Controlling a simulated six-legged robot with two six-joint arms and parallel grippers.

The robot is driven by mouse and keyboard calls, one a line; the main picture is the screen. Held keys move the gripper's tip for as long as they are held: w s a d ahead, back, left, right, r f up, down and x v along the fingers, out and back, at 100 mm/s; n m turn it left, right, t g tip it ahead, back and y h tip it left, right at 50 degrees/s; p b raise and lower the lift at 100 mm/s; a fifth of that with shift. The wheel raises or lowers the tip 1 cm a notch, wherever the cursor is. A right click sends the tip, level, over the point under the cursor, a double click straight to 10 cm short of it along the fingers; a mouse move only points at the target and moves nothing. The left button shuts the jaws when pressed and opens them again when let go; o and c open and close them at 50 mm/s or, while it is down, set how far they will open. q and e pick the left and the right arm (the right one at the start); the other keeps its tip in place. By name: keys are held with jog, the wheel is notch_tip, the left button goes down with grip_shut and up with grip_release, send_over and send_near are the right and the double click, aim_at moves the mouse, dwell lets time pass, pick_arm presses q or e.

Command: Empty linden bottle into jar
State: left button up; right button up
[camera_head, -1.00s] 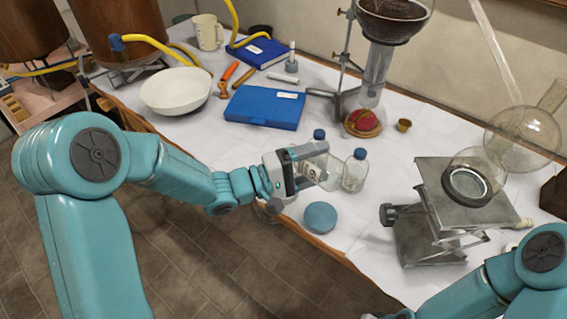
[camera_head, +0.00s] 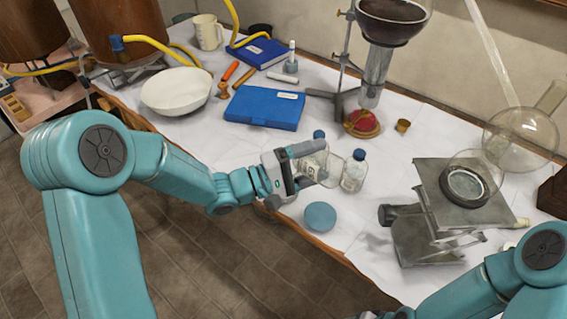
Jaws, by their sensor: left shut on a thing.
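The labels are too small to read, so I cannot tell which is linden. A clear, round-mouthed glass vessel (camera_head: 476,167), perhaps the jar, rests on a metal lab jack (camera_head: 435,195) at the right. My right arm enters at lower right; its gripper is out of frame.
A blue round object (camera_head: 320,216) lies near the front edge. A stand with a dark bowl (camera_head: 392,22) and glass column rises behind. A blue case (camera_head: 264,107), white bowl (camera_head: 176,91) and large glass flask (camera_head: 522,138) are around. White cloth between bottles and jack is clear.

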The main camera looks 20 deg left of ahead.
pick_arm(q)
jog(key=shift+r, duration=0.1)
dwell(0.3)
jog(key=shift+w+a+r+n+p, duration=0.1)
jog(key=shift+r+n+p, duration=0.25)
jog(key=shift+n+p, duration=0.2)
jog(key=shift+t, duration=0.3)
jog(key=shift+w+a+r+n+h+p, duration=0.15)
jog(key=shift+a+r+n+h+p, duration=0.2)
jog(key=shift+n+p, duration=0.35)
jog(key=shift+d, duration=0.1)
jog(key=shift+f+b, duration=0.1)
jog(key=shift+b, duration=0.2)
